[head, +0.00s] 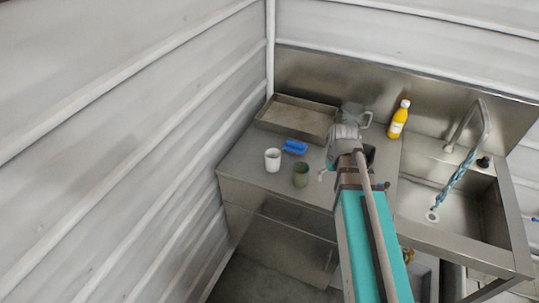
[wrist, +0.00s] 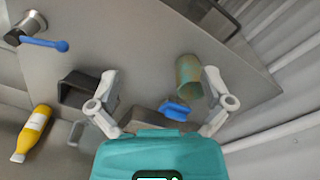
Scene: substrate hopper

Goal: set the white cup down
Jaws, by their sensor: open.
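The white cup (head: 272,160) stands upright on the steel counter (head: 240,165), near its left edge. Nothing holds it. I cannot make it out in the wrist view. My gripper (head: 350,172) is to the right of the cup, apart from it, over the counter's right part. In the wrist view the two fingers of my gripper (wrist: 161,78) are spread wide with nothing gripped. A green cup (head: 300,175) stands just right of the white cup; it also shows in the wrist view (wrist: 189,76) close to one finger.
A blue sponge-like item (head: 295,147) lies behind the cups. A shallow metal tray (head: 262,122), a grey pitcher (head: 353,112) and a yellow bottle (head: 399,120) stand farther back. A dark open box (wrist: 80,86) is beside one finger. A sink (head: 415,199) lies at right.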

